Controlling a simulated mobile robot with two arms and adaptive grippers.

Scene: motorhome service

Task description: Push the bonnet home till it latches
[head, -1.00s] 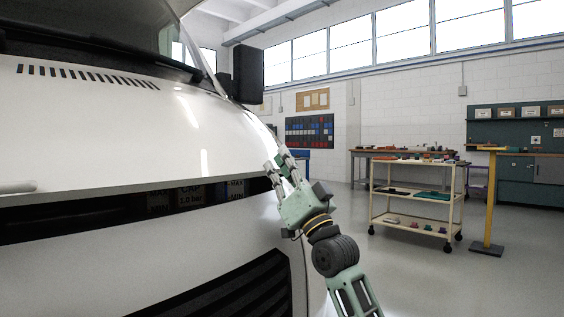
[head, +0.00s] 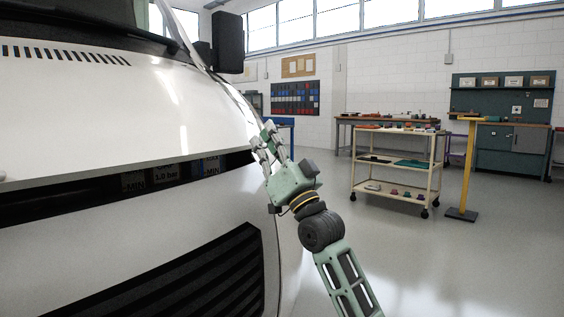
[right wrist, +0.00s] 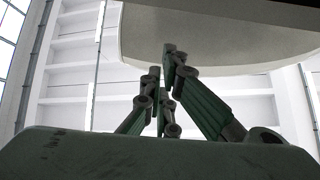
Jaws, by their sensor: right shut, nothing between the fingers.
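The white bonnet (head: 130,110) of the motorhome stands partly open in the head view. A dark gap (head: 100,195) runs between its front edge and the white front panel (head: 150,240). My right gripper (head: 264,138) is shut and empty at the bonnet's right front corner, its fingers pointing up. In the right wrist view the fingertips (right wrist: 172,50) overlap the pale underside of a panel that looks like the bonnet (right wrist: 220,38). I cannot tell whether they touch it. My left gripper is not in view.
A shelf trolley (head: 397,165) with small items stands to the right, beside a yellow post (head: 468,165) on a dark base. A workbench (head: 365,125) and a green cabinet (head: 500,130) are at the back. The grey floor between is clear.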

